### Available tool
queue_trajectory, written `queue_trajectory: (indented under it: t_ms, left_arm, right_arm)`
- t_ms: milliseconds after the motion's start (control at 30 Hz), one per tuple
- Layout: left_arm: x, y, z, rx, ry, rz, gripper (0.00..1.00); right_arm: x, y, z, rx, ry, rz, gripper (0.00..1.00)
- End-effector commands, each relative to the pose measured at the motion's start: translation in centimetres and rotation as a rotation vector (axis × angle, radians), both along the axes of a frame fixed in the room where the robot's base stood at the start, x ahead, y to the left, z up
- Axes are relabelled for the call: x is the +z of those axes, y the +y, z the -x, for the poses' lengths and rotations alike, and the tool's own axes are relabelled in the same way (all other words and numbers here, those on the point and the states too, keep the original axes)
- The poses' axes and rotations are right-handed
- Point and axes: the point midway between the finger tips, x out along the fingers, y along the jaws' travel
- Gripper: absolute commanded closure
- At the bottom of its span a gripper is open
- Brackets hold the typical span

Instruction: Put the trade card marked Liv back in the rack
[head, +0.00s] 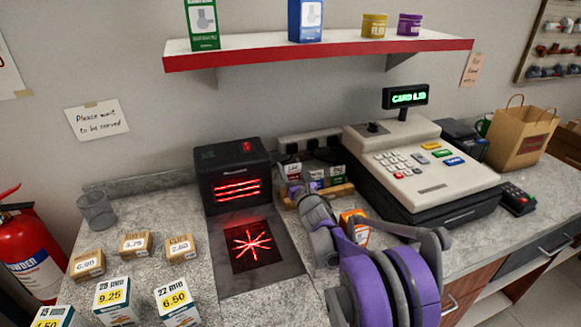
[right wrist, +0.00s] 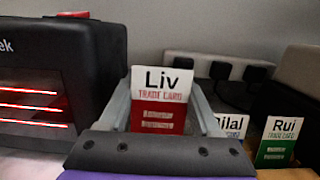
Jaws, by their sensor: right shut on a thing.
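The Liv trade card (right wrist: 160,85), white on top and red below, stands upright between the fingers of my right gripper (right wrist: 160,105), which is shut on it. In the head view the card (head: 291,168) shows at the left end of the wooden rack (head: 343,190), with my right gripper (head: 295,185) in front of it. The Bilal card (right wrist: 234,125) and the green Rui card (right wrist: 279,140) stand to its right. The Liv card's lower edge is hidden, so I cannot tell whether it touches the rack. My left gripper is out of view.
The black scanner (head: 233,172) with red light stands close left of the rack. The cash register (head: 425,165) is close on the right, and a socket strip (head: 310,143) lies behind. Small boxes (head: 135,244) stand at the front left. A red-edged shelf (head: 320,50) hangs above.

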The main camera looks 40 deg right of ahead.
Motion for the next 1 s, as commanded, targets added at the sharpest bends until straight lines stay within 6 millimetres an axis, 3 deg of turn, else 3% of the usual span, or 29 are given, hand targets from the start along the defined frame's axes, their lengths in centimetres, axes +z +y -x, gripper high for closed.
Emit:
queue_trajectory:
  t_ms: [533, 1000]
  left_arm:
    - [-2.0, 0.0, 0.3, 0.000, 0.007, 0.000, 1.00]
    - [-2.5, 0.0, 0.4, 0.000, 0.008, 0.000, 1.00]
  right_arm:
    - [-2.8, 0.0, 0.0, 0.000, 0.000, 0.000, 0.86]
    - [-3.5, 0.0, 0.0, 0.000, 0.000, 0.000, 0.86]
